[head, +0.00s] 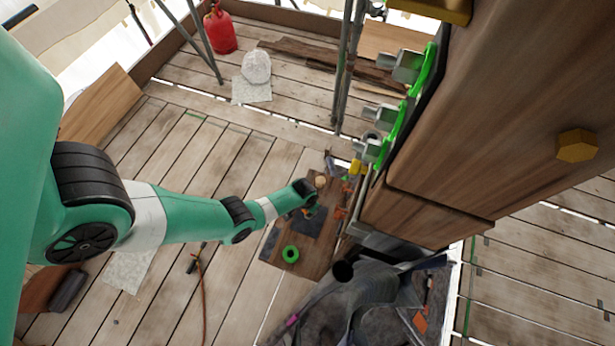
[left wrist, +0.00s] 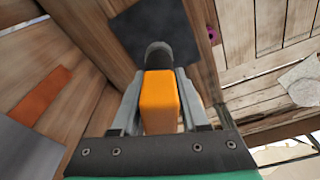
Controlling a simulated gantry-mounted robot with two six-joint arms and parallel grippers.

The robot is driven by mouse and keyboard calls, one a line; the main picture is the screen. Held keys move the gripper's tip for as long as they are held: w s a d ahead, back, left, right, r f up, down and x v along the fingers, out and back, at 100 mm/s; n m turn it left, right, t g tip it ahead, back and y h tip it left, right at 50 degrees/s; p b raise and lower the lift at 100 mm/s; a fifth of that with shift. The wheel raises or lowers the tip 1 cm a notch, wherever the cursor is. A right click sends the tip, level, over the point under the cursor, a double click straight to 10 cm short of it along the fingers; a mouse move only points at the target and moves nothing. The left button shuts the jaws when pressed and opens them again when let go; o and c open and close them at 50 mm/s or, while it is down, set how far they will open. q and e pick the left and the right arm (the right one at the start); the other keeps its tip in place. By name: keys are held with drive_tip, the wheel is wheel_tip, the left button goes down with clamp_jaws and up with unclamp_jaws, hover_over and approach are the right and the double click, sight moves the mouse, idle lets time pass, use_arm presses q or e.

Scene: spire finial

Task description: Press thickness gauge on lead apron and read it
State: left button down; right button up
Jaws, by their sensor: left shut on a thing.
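My left gripper (head: 312,192) is above the wooden board in the head view. In the left wrist view its fingers (left wrist: 159,85) are shut on an orange block-shaped tool with a dark round end, which looks like the thickness gauge (left wrist: 160,103). The gauge's dark end points toward a flat dark square sheet (left wrist: 140,28); I cannot tell whether they touch. A dark sheet also lies on the board in the head view (head: 311,222). Grey draped sheeting (head: 375,290) at the foot of the timber post may be the lead apron. No gauge reading is visible. My right gripper is out of view.
The wooden board (head: 268,240) carries a green tape ring (head: 290,254) and several small tools. A large timber post (head: 480,120) with green clamped brackets (head: 420,70) rises at right. Scaffold poles (head: 346,70) stand behind.

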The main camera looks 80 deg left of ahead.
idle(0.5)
use_arm(q)
wheel_tip(320, 180, down, 5)
drive_tip(key=b, duration=0.4)
drive_tip(key=shift+r+b, duration=0.15)
drive_tip(key=shift+b, duration=0.2)
drive_tip(key=shift+c, duration=1.7)
unclamp_jaws()
drive_tip(key=r+p, duration=0.4)
drive_tip(key=s+r+p, duration=0.1)
drive_tip(key=r+p, duration=0.2)
drive_tip(key=p, duration=0.1)
drive_tip(key=d+r+p, duration=0.1)
drive_tip(key=r+p, duration=0.3)
drive_tip(key=shift+s+r, duration=0.25)
drive_tip(key=shift+r, duration=0.1)
drive_tip(key=shift+f, duration=0.1)
